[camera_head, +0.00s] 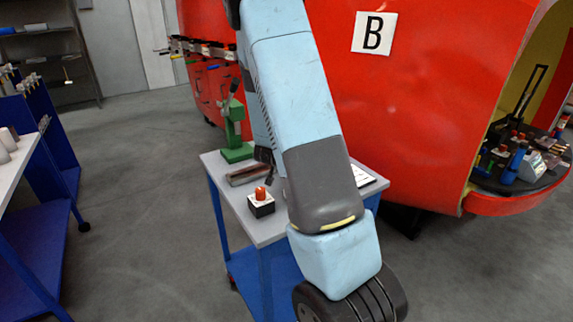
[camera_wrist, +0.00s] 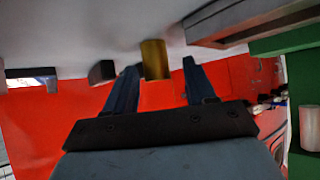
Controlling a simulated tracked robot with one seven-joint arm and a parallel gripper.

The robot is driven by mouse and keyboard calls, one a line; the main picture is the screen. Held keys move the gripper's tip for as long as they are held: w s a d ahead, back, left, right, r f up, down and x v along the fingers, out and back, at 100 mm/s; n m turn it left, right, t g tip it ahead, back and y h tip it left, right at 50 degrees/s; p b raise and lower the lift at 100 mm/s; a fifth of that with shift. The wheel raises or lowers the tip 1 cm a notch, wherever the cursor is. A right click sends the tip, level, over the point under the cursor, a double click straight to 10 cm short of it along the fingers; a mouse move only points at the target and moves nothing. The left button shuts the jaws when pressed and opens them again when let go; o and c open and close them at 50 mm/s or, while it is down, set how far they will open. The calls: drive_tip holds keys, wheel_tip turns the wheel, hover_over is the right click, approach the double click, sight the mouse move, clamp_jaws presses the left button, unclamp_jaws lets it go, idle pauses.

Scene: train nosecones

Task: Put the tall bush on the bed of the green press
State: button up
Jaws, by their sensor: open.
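A brass-coloured cylinder (camera_wrist: 154,60), which looks like the tall bush, stands on the grey table top (camera_wrist: 130,20) in the wrist view, where the scene appears upside down. My gripper (camera_wrist: 157,68) is open, with one finger on each side of the cylinder. A gap shows on both sides, and I see no contact. The green press (camera_head: 236,132) stands at the back left of the table in the head view; part of it shows at the right of the wrist view (camera_wrist: 279,42). A grey cylinder (camera_wrist: 311,128) shows at the press. My arm hides the bush in the head view.
A long tray-like block (camera_head: 248,174) lies in front of the press. A black box with an orange button (camera_head: 261,203) sits at the table's front left. A dark block (camera_wrist: 102,72) is near the brass cylinder. A red nosecone (camera_head: 440,100) stands behind the table.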

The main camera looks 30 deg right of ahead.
drive_tip(key=shift+x, duration=1.3)
clamp_jaws()
drive_tip(key=shift+r, duration=0.15)
